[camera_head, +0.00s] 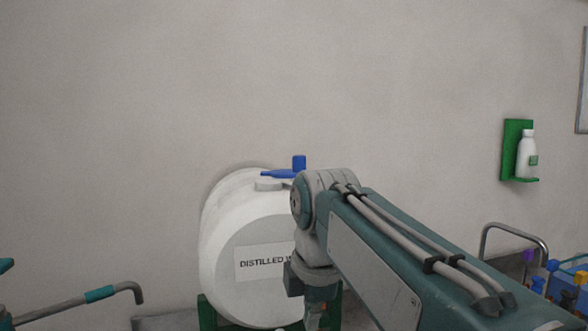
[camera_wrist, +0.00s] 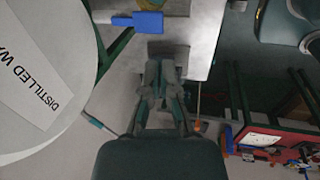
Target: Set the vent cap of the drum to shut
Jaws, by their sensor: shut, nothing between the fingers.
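The drum (camera_head: 228,232) is a white drum lying on its side, labelled "DISTILLED W…", with the rest of the label hidden by my arm. On its top is a blue fitting (camera_head: 298,163) with a flat arm pointing left, beside a pale round cap (camera_head: 268,184). Which of these is the vent cap is not certain. In the wrist view the drum's white face (camera_wrist: 50,60) fills the left side. My gripper (camera_wrist: 163,70) is shut and empty, in front of the drum and below its top. It hangs under my arm in the head view (camera_head: 316,308).
A blue block-shaped part (camera_wrist: 148,22) shows past my fingertips in the wrist view. A green stand (camera_head: 208,312) holds the drum. A bottle (camera_head: 527,155) hangs in a green wall holder at right. The wall above the drum is clear.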

